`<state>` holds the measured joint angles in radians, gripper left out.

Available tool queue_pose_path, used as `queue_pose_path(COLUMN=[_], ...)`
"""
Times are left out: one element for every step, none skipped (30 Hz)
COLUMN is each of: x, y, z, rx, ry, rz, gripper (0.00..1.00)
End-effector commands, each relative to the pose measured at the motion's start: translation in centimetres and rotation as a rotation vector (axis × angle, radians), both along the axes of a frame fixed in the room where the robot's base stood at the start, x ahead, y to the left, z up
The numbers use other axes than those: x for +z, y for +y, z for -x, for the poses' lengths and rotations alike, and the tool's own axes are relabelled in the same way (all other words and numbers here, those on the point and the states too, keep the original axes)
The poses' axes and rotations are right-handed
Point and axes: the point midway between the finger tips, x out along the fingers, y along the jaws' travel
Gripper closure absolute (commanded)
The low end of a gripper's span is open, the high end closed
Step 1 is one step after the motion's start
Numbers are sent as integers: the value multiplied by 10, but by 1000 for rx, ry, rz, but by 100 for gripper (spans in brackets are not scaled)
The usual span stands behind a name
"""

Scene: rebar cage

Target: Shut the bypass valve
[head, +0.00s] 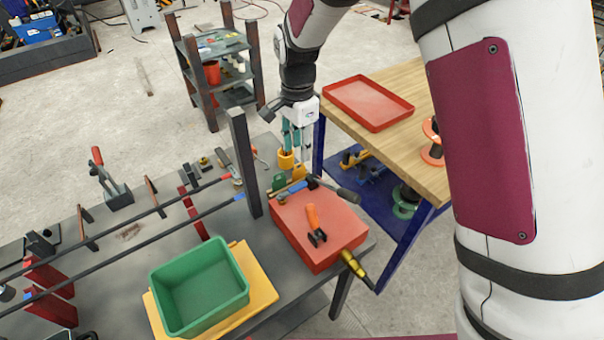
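A red box-shaped unit (318,236) sits at the right end of the grey bench. An orange-handled lever with a dark forked end (314,224) is on its top; I cannot tell whether this is the bypass valve or a loose tool. A brass fitting (354,264) sticks out of its front right side. A dark bar with a thick black grip (335,189) crosses its back edge. My gripper (304,150) hangs behind the unit, beside a yellow cup (287,160) and teal handles. Its fingers are small and overlap the clutter, so their opening is unclear.
A dark upright post (245,165) stands left of the red unit. A green bin (199,287) sits on a yellow board in front. Long bars run across the bench at left. A wooden table with a red tray (368,103) stands behind right.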

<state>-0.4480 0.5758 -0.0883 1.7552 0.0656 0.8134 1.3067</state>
Motion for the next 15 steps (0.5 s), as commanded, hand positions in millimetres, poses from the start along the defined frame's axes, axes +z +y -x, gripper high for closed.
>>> queue_pose_path(x=[-7,-12,-19,-25,-31,-39,-45,-51,-59,-65,-71,-78,-84,-89,-95], y=[-1,-1,-1,-1,-1,-1,-1,-1,-1,-1,-1,-1,-1,-2,-1], z=[1,2,2,2,2,2,2,2,2,2,2,2,2,2,2], rx=[-1,-1,-1,-1,-1,0,0,0,0,1,0,0,0,0,0], ry=[4,5,4,5,5,5,5,5,5,4,5,4,4,5,3], rz=[1,2,1,2,2,1,1,1,1,1,2,1,1,2,1], gripper=[65,65,65,65,65,65,65,65,65,65,65,65,65,65,65])
